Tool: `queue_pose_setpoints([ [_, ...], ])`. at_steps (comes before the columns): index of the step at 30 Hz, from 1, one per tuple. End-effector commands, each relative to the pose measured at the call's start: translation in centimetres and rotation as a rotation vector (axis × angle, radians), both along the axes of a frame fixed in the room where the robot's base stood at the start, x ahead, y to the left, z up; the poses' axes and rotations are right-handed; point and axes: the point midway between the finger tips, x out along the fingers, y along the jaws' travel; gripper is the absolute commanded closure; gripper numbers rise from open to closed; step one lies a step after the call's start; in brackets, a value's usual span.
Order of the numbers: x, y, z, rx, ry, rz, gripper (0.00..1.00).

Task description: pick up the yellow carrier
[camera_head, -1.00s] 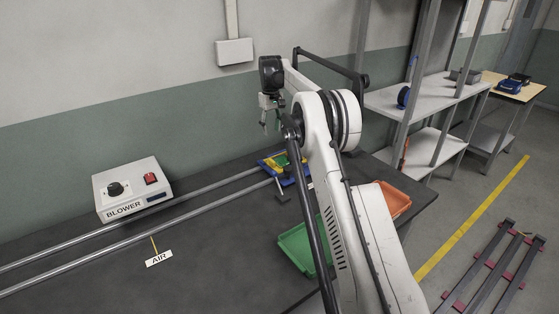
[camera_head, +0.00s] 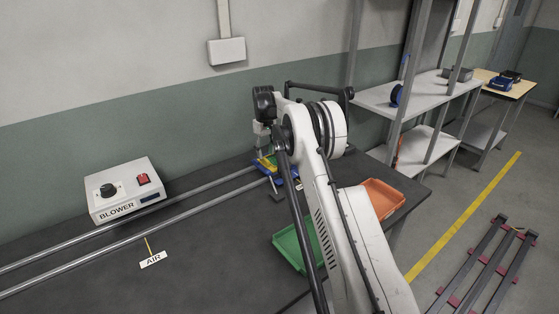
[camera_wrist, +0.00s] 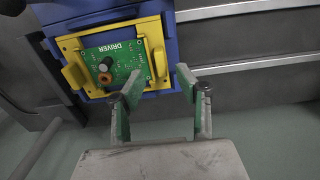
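The yellow carrier (camera_wrist: 68,47) is a frame with raised end blocks. It holds a green circuit board (camera_wrist: 112,62) marked DRIVER and sits on a blue fixture (camera_wrist: 172,46). In the head view the carrier (camera_head: 264,164) is small and partly hidden by my arm. My gripper (camera_wrist: 158,74) is open, with its fingertips apart close to the carrier's near right end block. No grip on it is visible, and I cannot tell whether the fingers touch it. In the head view my gripper (camera_head: 263,148) is just above the carrier.
Two metal rails (camera_head: 150,222) run left from the fixture past the BLOWER box (camera_head: 125,190) and the AIR label (camera_head: 153,259). A green tray (camera_head: 292,252) and an orange tray (camera_head: 384,197) flank my arm. Dark bench (camera_head: 215,270) is clear at front left.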

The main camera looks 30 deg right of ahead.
Motion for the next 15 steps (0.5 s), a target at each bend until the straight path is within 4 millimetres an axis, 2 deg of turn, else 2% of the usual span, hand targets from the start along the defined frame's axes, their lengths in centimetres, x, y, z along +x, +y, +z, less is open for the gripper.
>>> queue_pose_setpoints([
  [6, -0.4, 0.1, -3.0, 0.0, 0.0, 0.0, 0.67],
  [15, -0.4, 0.1, -3.7, 0.0, 0.0, 0.0, 0.67],
])
